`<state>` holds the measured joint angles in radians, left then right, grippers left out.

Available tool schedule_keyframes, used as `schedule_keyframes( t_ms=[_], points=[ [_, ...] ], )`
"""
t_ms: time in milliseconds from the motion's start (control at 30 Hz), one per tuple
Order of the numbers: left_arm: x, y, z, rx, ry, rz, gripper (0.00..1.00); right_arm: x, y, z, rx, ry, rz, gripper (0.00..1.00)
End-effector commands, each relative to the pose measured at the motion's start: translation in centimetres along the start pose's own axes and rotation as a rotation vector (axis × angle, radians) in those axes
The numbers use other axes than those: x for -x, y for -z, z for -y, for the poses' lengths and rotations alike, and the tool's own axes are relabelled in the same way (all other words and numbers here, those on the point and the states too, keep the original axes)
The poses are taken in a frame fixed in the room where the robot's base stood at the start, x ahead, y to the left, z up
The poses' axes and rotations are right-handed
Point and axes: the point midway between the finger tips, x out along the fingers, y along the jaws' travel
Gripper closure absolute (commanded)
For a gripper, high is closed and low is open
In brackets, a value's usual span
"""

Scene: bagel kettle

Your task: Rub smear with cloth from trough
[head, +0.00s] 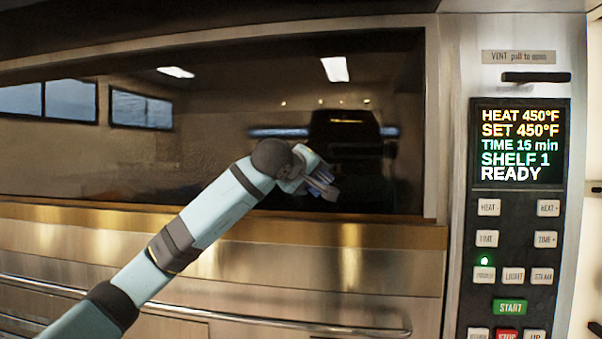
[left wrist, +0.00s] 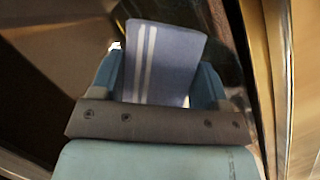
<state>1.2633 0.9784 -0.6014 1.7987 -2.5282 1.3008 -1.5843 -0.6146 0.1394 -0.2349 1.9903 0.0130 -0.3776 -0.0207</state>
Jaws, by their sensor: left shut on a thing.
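My left gripper (head: 314,184) is shut on a folded blue cloth in front of the dark glass window (head: 230,100) of the oven. In the left wrist view the cloth (left wrist: 178,62) sits between the two blue fingers of the gripper (left wrist: 160,82), with two white stripes near its left edge. In the head view only a small part of the cloth shows at the fingertips. I cannot tell whether it touches the glass. I cannot make out a smear on the glass; the arm and gripper cover part of it. The trough is not in view. My right gripper is not in view.
A control panel (head: 519,145) with a lit display and several buttons stands to the right of the glass, below a black vent pull (head: 536,77). A brass-coloured ledge (head: 400,235) runs under the glass. A long metal handle bar (head: 300,325) lies lower. The glass carries reflections of windows and lights.

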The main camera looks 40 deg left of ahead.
Motion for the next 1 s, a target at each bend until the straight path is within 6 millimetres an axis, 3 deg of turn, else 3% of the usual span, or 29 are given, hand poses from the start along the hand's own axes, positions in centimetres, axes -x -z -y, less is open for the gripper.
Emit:
schedule_keyframes(
  t_ms=[667,1000],
  points=[
    [-1.6,-2.8,-2.9,0.0,0.001,0.0,0.5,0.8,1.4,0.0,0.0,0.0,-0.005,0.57],
    [-1.4,-2.6,-2.3,0.0,0.003,-0.002,0.5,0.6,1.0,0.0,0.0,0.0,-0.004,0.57]
  ],
)
